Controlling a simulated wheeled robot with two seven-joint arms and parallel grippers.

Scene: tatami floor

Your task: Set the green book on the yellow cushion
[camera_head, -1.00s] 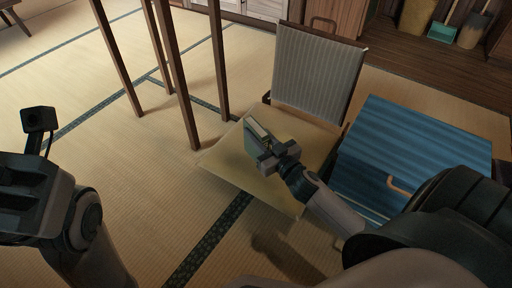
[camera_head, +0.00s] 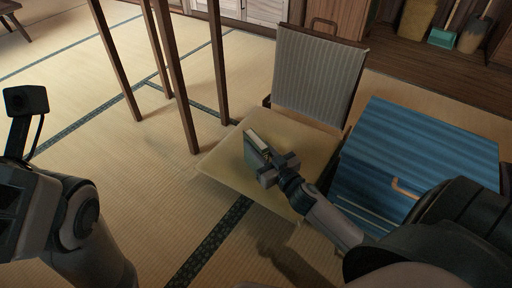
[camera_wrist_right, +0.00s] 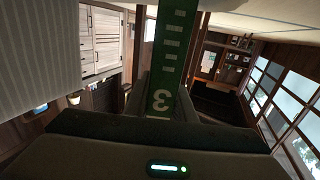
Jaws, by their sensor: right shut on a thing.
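The green book (camera_head: 253,154) is in the jaws of my right gripper (camera_head: 269,166). It stands on edge, tilted, with its pale page edges facing up. In the right wrist view the book's green spine with white marks (camera_wrist_right: 167,60) rises between the fingers. The yellow cushion (camera_head: 225,172) is a flat square pad in front of a grey ribbed backrest. The book is over the cushion's middle; I cannot tell whether its lower edge touches it. My left arm shows at the left edge, but its gripper fingers are out of view.
The grey ribbed backrest (camera_head: 317,75) stands behind the cushion. A blue ribbed box (camera_head: 420,145) with an orange handle is close on the right, beside my right arm. Tall brown wooden legs (camera_head: 176,80) stand at the left behind the cushion. Tatami floor at front left is open.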

